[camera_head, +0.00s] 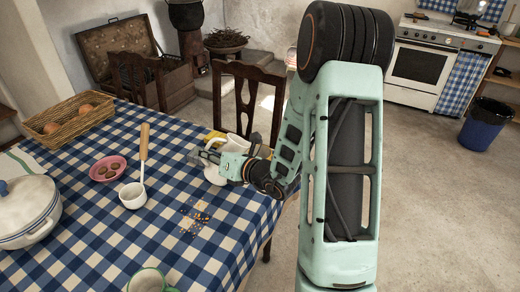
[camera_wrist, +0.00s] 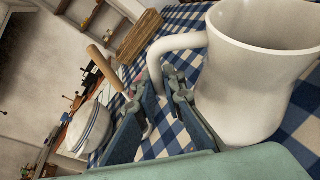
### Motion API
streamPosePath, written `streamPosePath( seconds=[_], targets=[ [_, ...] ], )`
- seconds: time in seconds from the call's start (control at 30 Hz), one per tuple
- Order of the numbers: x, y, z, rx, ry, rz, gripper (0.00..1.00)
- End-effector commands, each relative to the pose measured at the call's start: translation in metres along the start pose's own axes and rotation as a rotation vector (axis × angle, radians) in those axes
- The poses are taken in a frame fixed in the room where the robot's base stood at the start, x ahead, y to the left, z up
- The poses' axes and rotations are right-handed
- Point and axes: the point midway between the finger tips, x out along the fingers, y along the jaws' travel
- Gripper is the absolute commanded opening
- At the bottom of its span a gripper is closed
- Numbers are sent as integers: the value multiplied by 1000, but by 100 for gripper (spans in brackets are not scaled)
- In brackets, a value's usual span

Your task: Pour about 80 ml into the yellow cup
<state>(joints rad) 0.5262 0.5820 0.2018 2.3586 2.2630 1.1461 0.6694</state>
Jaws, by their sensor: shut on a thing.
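My gripper (camera_head: 207,156) is shut on the handle of a white jug (camera_wrist: 255,85). In the wrist view my fingers (camera_wrist: 172,88) close around the handle, and the jug's body fills the right side. In the head view the white jug (camera_head: 236,143) is partly hidden behind my gripper, near the table's right edge. Its contents are not visible, and I cannot tell whether it stands on the cloth. A yellow thing (camera_head: 214,135) shows just behind my gripper, mostly hidden; I cannot tell whether it is the yellow cup.
On the checked table (camera_head: 130,240) are a ladle (camera_head: 133,195), a pink dish (camera_head: 108,168), a white pot (camera_head: 28,210), an egg basket (camera_head: 68,118) and a green-rimmed cup (camera_head: 148,281). Orange crumbs (camera_head: 195,217) lie on the cloth. Chairs (camera_head: 247,100) stand behind the table.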

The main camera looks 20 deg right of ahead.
Motion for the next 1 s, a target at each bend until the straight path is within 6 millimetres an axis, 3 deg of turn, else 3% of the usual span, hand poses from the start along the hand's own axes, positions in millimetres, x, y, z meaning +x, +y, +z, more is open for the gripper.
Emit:
streamPosePath(
  seconds=[1.0],
  targets=[
    [-18, -1, 45, 352, -85, 145, 0]
  ],
)
